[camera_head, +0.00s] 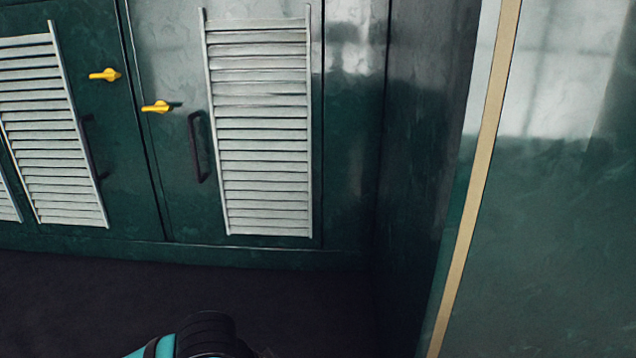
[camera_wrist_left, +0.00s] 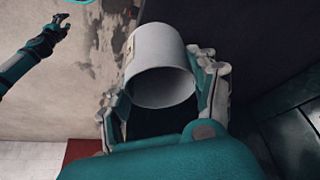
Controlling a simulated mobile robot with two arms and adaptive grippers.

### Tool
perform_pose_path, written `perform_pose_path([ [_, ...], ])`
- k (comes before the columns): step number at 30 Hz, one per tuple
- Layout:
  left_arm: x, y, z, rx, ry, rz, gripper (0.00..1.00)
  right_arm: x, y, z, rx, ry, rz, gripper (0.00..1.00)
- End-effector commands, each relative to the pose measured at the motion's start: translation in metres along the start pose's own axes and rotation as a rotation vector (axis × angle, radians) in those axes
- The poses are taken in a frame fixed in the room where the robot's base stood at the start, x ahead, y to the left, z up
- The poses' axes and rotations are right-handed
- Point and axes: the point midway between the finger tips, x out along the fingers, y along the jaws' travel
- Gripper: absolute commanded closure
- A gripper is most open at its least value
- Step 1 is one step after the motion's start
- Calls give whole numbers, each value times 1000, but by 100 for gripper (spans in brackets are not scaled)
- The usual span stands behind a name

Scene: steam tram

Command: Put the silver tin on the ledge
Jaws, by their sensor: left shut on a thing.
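The silver tin (camera_wrist_left: 160,68), a pale grey cylinder, shows in the left wrist view. It is tilted, with its round end facing the camera. My left gripper (camera_wrist_left: 165,92) is shut on the tin, with a finger on each side of it. My right gripper (camera_wrist_left: 62,26) is small at the top left of the same view, empty and apart from the tin, with its fingers looking spread. I cannot make out a ledge in either view.
Green cabinet doors with pale louvres (camera_head: 265,130) and yellow latches (camera_head: 156,107) fill the head view's left and middle. A green panel with a tan edge strip (camera_head: 478,180) stands at right. The dark floor (camera_head: 80,300) looks clear.

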Motion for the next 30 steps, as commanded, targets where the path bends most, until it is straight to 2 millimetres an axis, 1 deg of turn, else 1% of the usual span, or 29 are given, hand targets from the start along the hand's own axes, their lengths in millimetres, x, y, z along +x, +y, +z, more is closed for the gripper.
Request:
perform_pose_path([
  [1, -6, -15, 6, -86, 0, -43, 74, 0, 0, 0, 0, 0, 0, 64],
  [6, -32, -61, 27, -442, 2, -194, 74, 0, 0, 0, 0, 0, 0, 64],
  [9, -47, -83, 39, -632, 2, -271, 74, 0, 0, 0, 0, 0, 0, 64],
  [12, -59, -98, 47, -775, 2, -328, 74, 0, 0, 0, 0, 0, 0, 64],
  [15, -67, -107, 52, -863, 2, -363, 74, 0, 0, 0, 0, 0, 0, 64],
  [18, -71, -111, 55, -899, 2, -378, 74, 0, 0, 0, 0, 0, 0, 64],
  [30, -69, -109, 55, -903, 0, -371, 74, 0, 1, 1, 0, -1, 1, 64],
])
